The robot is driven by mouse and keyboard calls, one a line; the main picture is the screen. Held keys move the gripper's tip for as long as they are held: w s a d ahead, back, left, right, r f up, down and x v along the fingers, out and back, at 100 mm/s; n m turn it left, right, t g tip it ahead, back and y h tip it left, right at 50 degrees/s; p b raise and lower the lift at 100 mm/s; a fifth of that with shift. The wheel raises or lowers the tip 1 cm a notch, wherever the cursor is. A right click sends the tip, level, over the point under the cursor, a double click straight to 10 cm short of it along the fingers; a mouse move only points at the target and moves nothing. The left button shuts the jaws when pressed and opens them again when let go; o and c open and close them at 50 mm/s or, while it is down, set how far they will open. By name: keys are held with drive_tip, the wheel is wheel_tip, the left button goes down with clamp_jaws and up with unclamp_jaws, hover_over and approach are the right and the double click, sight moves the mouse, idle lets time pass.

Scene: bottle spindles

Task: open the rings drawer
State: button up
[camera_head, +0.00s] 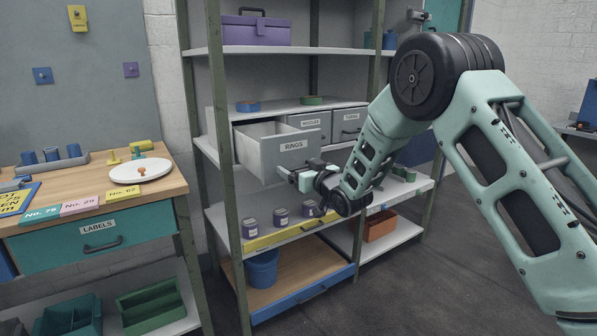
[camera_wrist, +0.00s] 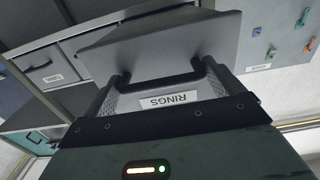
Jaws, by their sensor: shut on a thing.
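The grey rings drawer (camera_head: 270,147) is pulled out of its cabinet in the head view, and its inside shows as empty where visible. Its front carries the label "RINGS". The drawer front also fills the upper middle of the wrist view (camera_wrist: 160,50), with the label upside down. My gripper (camera_head: 292,172) is at the lower part of the drawer front. In the wrist view its fingers (camera_wrist: 160,88) are on the dark drawer handle (camera_wrist: 208,70), shut on it. Part of the handle is hidden behind my gripper in the head view.
Two closed grey drawers, one labelled "NOZZLES" (camera_head: 308,123), sit right of the rings drawer. Purple jars (camera_head: 281,216) stand on the shelf below. A green shelf post (camera_head: 222,150) stands close left of the drawer. A workbench (camera_head: 160,185) is at left; floor at right is clear.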

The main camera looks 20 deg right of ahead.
drive_tip(key=shift+s+d, duration=0.15)
drive_tip(key=shift+s, duration=0.3)
drive_tip(key=o, duration=1.1)
drive_tip(key=shift+c, duration=0.2)
drive_tip(key=b+v, duration=0.1)
drive_tip(key=v, duration=1.6)
drive_tip(key=shift+s+b, duration=0.2)
drive_tip(key=shift+b, duration=0.1)
drive_tip(key=shift+r, duration=0.1)
